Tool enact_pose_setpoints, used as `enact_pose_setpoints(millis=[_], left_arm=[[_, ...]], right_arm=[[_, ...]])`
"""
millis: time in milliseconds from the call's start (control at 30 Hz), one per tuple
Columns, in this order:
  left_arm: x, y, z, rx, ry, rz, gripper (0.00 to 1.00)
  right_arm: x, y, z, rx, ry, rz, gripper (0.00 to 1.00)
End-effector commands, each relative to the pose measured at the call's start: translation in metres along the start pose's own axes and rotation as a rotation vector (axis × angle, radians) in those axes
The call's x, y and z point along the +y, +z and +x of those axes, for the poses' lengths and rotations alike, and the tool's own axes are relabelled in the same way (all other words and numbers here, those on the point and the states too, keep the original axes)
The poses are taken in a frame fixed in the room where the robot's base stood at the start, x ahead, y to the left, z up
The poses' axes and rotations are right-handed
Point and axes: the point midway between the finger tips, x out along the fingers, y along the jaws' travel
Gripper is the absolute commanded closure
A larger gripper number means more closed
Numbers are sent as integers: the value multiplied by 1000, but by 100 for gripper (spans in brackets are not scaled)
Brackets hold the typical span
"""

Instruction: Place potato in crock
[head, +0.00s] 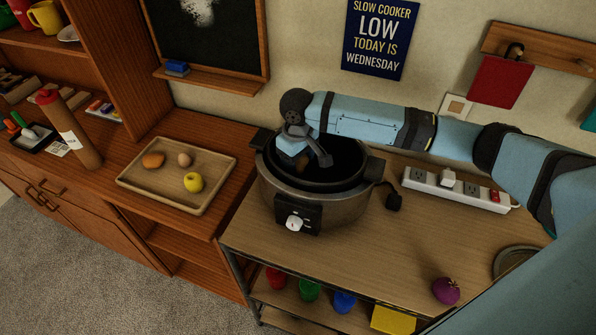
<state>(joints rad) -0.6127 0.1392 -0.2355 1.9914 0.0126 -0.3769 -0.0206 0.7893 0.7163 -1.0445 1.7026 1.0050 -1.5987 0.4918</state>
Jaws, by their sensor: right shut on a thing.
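The crock (331,200) is a dark-lined slow cooker with a steel body and a white front knob, standing uncovered on the wooden cart. My right gripper (304,166) reaches in from the right and points down into its opening. Its fingers are shut on what appears to be the potato, a small brownish thing mostly hidden by the fingers and the crock's dark inside. I cannot tell whether it touches the crock's bottom. My left gripper is not in view.
A wooden tray (166,196) at left holds an orange-brown oval item (153,160), a small tan item (185,160) and a yellow apple (193,182). A power strip (457,190) lies behind right of the crock. A purple onion-like item (446,291) sits at the cart's front right.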

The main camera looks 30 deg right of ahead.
Motion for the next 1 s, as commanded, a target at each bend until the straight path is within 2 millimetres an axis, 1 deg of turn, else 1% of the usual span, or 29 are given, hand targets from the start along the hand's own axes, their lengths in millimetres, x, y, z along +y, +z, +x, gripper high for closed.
enact_pose_setpoints(millis=[233,400,467,833,867,900,933,967,1000], left_arm=[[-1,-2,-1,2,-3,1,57],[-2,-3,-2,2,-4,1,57],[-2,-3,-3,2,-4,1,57],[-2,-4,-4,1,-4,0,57],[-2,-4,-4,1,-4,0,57],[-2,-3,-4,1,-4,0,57],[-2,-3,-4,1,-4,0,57],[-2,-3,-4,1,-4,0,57],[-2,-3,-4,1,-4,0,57]], right_arm=[[-1,0,19,-1,-2,1,66],[0,0,45,-2,0,2,66],[0,0,50,0,-1,1,66],[0,0,55,-1,-1,1,66],[0,0,56,0,-1,1,33],[0,0,56,0,-1,1,24],[0,0,55,0,-1,1,17],[0,0,55,0,-1,1,14],[0,0,55,0,-1,1,14]])
